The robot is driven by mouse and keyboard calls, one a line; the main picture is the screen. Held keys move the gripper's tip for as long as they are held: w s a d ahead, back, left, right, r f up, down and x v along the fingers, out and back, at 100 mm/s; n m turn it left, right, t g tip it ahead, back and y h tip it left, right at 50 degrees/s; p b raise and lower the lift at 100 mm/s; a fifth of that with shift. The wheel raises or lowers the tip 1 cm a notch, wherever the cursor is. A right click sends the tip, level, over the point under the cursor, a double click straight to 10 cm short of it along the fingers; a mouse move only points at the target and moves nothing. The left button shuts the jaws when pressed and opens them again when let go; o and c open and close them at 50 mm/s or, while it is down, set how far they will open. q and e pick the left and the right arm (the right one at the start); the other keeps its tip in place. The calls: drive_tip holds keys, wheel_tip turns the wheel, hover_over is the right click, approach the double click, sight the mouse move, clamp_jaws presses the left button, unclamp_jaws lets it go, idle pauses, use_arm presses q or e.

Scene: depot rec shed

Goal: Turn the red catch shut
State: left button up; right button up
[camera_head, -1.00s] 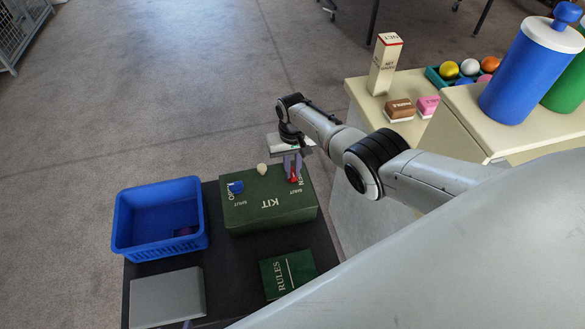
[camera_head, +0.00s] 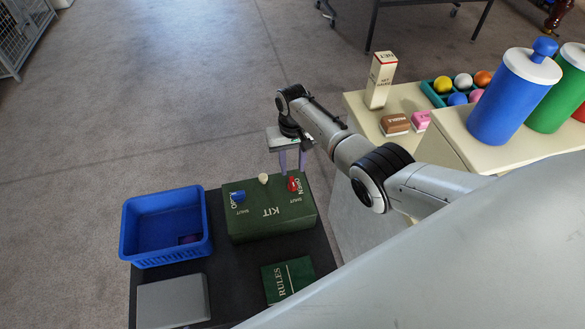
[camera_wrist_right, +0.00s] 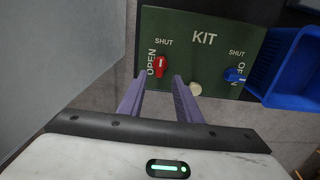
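The green kit box (camera_head: 265,226) lies on a dark surface, and its lid also shows in the right wrist view (camera_wrist_right: 200,62). The red catch (camera_head: 294,184) is on its top at the right. In the right wrist view the red catch (camera_wrist_right: 160,67) stands roughly lengthwise toward the word SHUT, with OPEN beside it on the left. My right gripper (camera_head: 293,172) is open and empty, its purple fingers apart just behind and above the catch. The fingers (camera_wrist_right: 157,78) also show in the wrist view, clear of the catch. My left gripper is not in view.
A blue catch (camera_head: 238,196) and a cream knob (camera_head: 263,178) are on the same box. A blue basket (camera_head: 165,258), a grey box (camera_head: 172,302) and a green RULES book (camera_head: 288,279) are close by. A cream cabinet (camera_head: 475,152) with bottles stands at right.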

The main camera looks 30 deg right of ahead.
wheel_tip(320, 180, up, 3)
drive_tip(key=shift+r+p, duration=0.15)
drive_tip(key=shift+p, duration=0.15)
idle(0.4)
drive_tip(key=s+a+f+n+t, duration=0.1)
drive_tip(key=s+a+n, duration=0.1)
drive_tip(key=s, duration=0.6)
drive_tip(key=s+a+f+n+t, duration=0.1)
drive_tip(key=s+f, duration=0.1)
drive_tip(key=s, duration=0.6)
drive_tip(key=s+a+r+n+t, duration=0.2)
drive_tip(key=s+r, duration=0.9)
drive_tip(key=s, duration=0.4)
drive_tip(key=w+a+f+t+y, duration=0.1)
drive_tip(key=a+f+t, duration=0.1)
drive_tip(key=f, duration=0.4)
drive_tip(key=w+a+f+t+y, duration=0.1)
drive_tip(key=w+a+f+t, duration=0.1)
drive_tip(key=f, duration=0.4)
drive_tip(key=shift+w+a+f+t, duration=0.3)
drive_tip(key=shift+a, duration=0.55)
